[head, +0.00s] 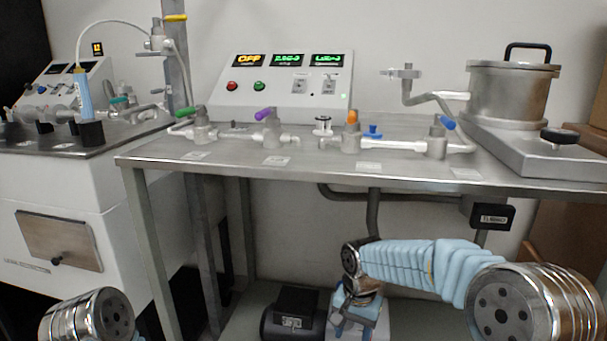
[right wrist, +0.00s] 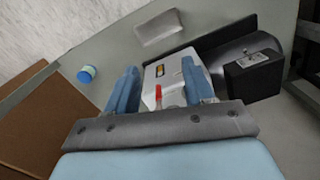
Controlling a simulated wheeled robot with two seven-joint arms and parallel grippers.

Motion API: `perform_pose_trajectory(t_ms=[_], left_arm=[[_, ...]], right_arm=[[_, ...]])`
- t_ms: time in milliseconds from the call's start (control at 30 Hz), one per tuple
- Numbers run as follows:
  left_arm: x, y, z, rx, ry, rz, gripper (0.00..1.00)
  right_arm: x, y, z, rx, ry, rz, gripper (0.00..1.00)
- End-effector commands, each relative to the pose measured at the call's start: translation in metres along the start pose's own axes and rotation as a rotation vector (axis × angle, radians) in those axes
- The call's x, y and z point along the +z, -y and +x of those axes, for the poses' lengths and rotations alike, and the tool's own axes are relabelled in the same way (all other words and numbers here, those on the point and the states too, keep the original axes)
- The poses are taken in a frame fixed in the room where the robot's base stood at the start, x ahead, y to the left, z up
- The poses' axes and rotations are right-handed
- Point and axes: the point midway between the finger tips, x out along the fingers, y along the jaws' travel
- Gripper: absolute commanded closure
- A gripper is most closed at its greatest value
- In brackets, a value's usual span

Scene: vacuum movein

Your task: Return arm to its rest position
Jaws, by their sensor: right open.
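My right arm reaches in from the right in the head view, its forearm in a light-blue sleeve. Its gripper (head: 352,318) points down below the steel table (head: 300,172), near the floor-level gear. In the right wrist view the blue fingers of this gripper (right wrist: 160,72) are apart, with nothing held between them.
On the table stand a control box (head: 290,88) reading OFF, pipes with coloured valve handles, and a metal chamber (head: 510,92). Below are a dark motor unit (head: 290,312) and a labelled black box (head: 487,215). A blue-capped jar (right wrist: 86,74) lies left of the fingers.

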Motion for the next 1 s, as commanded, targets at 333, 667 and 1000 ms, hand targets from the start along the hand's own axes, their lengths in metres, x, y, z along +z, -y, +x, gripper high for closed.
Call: perform_pose_trajectory(t_ms=[333,667,1000], left_arm=[[0.001,-0.008,-0.017,0.003,0.004,0.004,0.59],[0.004,-0.023,-0.045,0.008,0.010,0.010,0.59],[0.005,-0.030,-0.056,0.012,0.014,0.015,0.59]], right_arm=[[0.022,-0.014,0.088,-0.093,0.062,-0.121,0.47],[0.121,-0.071,0.199,-0.271,0.089,-0.247,0.47],[0.188,-0.109,0.218,-0.324,0.026,-0.291,0.47]])
